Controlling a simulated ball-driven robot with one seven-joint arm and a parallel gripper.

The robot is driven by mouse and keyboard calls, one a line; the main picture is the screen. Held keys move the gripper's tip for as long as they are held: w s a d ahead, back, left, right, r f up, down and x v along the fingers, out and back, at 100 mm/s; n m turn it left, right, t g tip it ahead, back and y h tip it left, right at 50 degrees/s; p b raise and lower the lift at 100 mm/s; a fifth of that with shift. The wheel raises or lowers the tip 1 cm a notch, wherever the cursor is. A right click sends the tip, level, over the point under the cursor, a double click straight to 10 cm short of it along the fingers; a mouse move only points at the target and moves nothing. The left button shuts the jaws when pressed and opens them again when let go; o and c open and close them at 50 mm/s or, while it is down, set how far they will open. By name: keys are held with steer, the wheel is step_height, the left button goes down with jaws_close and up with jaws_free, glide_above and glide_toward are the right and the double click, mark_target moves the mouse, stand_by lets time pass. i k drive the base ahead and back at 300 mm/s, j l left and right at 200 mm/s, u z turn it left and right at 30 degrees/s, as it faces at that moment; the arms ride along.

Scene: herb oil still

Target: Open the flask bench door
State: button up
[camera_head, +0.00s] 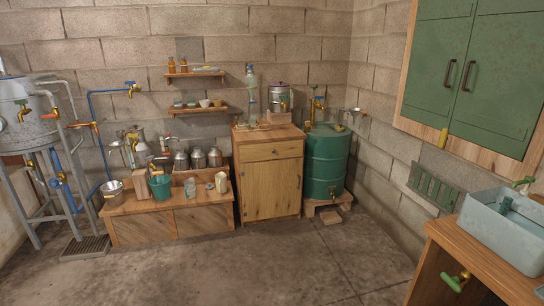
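A low wooden bench (168,207) stands against the back wall, left of centre, with metal flasks (198,158), jars and pots on top. Its front has two wooden panels, a left one (145,229) and a right one (204,220); both look closed, and I see no clear handle on them. Right of it stands a taller wooden cabinet (268,150) with a drawer above a closed door (270,190). Neither is labelled, so I cannot tell for certain which is the flask bench. My gripper is not in view.
A green drum (326,160) stands right of the cabinet. A metal tank on a pipe stand (25,125) is at the left. A wooden counter with a pale sink (503,228) is at the right, below a green wall cupboard (470,65). The concrete floor (240,268) in front is clear.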

mark_target(272, 189)
steer(key=i, duration=3.85)
steer(key=i+j+z, duration=0.2)
steer(key=i, duration=0.8)
